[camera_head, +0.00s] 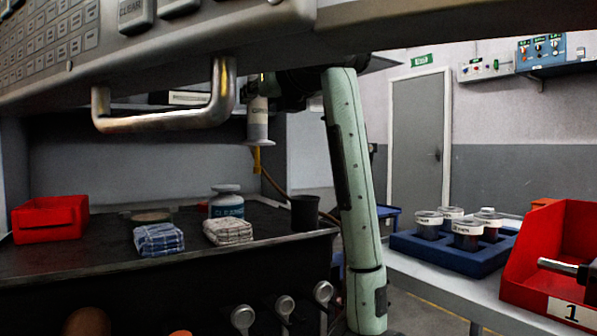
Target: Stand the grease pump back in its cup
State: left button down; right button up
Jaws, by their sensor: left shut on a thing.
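The grease pump (258,122) is a pale cylinder with a label, a wider rim below it and a thin yellow-brown piece pointing down. It hangs roughly upright in the air above the black bench. My left gripper (262,88) is dark, shut on the pump's upper part, and partly hidden behind the control panel. A black cup (304,211) stands on the bench, lower and to the right of the pump, apart from it. My right gripper is out of view.
The control panel with its metal handle (165,122) overhangs the bench (90,262). A red bin (50,220), folded cloths (158,239) (228,231) and a blue-white tub (226,202) stand on it. At right are a blue tray (450,257) of jars and a red bin (560,240).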

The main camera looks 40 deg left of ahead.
pick_arm(q)
jog(key=w+d+f, duration=0.5)
jog(key=w+f, duration=0.2)
jog(key=f, duration=0.2)
jog(key=shift+w+d+f+b, duration=0.15)
jog(key=shift+d+f+b, duration=0.1)
jog(key=shift+b, duration=0.15)
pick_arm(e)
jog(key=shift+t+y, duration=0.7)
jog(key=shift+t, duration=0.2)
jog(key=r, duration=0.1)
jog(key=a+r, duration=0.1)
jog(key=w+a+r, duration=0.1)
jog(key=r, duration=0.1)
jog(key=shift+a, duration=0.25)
pick_arm(q)
jog(key=shift+f, duration=0.15)
jog(key=c, duration=1.1)
grip_release()
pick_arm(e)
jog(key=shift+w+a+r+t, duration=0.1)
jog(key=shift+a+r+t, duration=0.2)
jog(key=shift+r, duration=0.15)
